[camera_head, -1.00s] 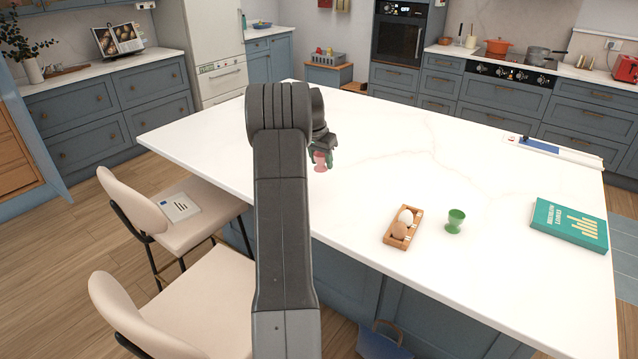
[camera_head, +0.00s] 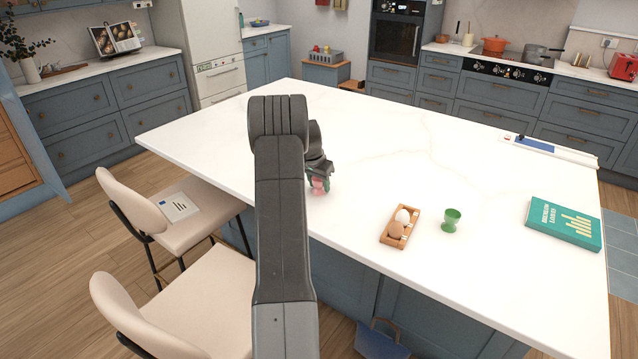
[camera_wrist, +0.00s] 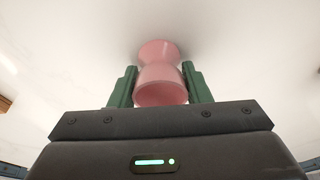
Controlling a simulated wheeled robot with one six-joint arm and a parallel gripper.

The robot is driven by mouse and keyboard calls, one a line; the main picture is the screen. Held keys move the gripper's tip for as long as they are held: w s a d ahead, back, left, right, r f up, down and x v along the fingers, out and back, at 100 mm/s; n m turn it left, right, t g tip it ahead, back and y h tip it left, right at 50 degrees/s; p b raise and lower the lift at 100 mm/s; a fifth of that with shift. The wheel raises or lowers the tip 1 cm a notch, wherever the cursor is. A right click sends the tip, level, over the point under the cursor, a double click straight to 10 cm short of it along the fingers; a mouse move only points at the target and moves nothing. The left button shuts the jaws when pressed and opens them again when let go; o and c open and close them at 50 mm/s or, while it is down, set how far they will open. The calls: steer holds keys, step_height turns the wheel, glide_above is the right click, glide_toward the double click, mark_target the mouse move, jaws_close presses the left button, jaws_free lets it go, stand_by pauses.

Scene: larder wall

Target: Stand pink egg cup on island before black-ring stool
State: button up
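The pink egg cup (camera_head: 317,187) is between the green fingers of my gripper (camera_head: 319,182), over the island (camera_head: 380,110) near its seating side. In the wrist view the cup (camera_wrist: 160,80) fills the gap between both fingers (camera_wrist: 160,88), which appear closed on its sides. Its far end is at or just above the white top; I cannot tell if it touches. Two cream stools stand along the island's left side: a farther one (camera_head: 133,204) with a booklet on its seat, and a nearer one (camera_head: 195,310). The nearer stool's foot ring is hidden, so I cannot confirm which ring is black.
On the island, an egg holder (camera_head: 388,238) with eggs, a green egg cup (camera_head: 451,220) and a teal book (camera_head: 564,223) lie to the right. A blue and white item (camera_head: 535,145) is at the far right edge. The island's middle and back are clear.

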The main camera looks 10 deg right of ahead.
steer(key=o, duration=0.4)
steer(key=shift+o, duration=0.2)
steer(key=b+v, duration=0.1)
steer(key=v, duration=1.1)
steer(key=shift+b, duration=0.3)
steer(key=shift+r, duration=0.1)
